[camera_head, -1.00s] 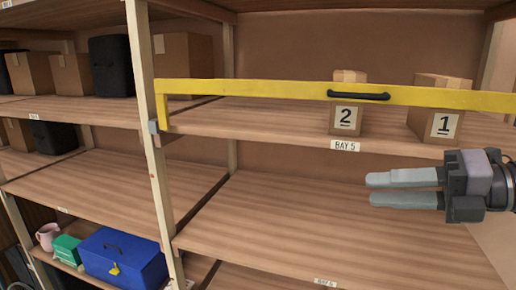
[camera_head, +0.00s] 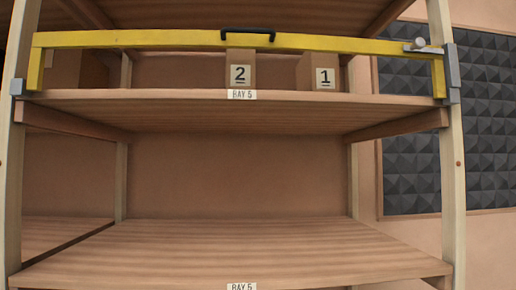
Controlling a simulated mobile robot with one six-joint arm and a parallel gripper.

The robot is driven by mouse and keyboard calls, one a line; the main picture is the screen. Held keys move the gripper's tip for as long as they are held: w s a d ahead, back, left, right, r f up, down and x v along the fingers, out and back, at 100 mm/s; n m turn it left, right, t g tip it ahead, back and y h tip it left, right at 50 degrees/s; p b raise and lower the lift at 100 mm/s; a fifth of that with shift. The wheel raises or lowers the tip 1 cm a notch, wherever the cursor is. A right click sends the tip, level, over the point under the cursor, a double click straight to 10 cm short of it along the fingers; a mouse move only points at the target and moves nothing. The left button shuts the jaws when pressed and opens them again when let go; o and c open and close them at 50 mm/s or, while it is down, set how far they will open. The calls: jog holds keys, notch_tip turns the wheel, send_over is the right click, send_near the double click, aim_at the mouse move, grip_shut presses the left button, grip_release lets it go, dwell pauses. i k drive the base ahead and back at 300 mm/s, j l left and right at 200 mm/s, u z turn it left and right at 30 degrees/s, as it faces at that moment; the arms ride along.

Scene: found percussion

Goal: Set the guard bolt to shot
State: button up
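A yellow guard bar (camera_head: 160,40) with a black handle (camera_head: 247,35) spans the front of the upper Bay 5 shelf. Its bent left end sits at a grey bracket (camera_head: 17,87) on the left post. The guard bolt (camera_head: 420,44), a small silver rod with a rounded knob, is on the bar's right end. A grey bracket (camera_head: 453,75) is on the right post beside it. I cannot tell whether the rod's tip enters this bracket. My gripper is out of view.
Boxes marked 2 (camera_head: 240,66) and 1 (camera_head: 322,76) stand on the upper shelf (camera_head: 180,97) behind the bar. The lower shelf (camera_head: 240,250) is empty. Dark foam panels (camera_head: 412,160) cover the wall right of the right post (camera_head: 450,190).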

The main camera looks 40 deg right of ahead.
aim_at(418, 44)
jog(key=z, duration=2.15)
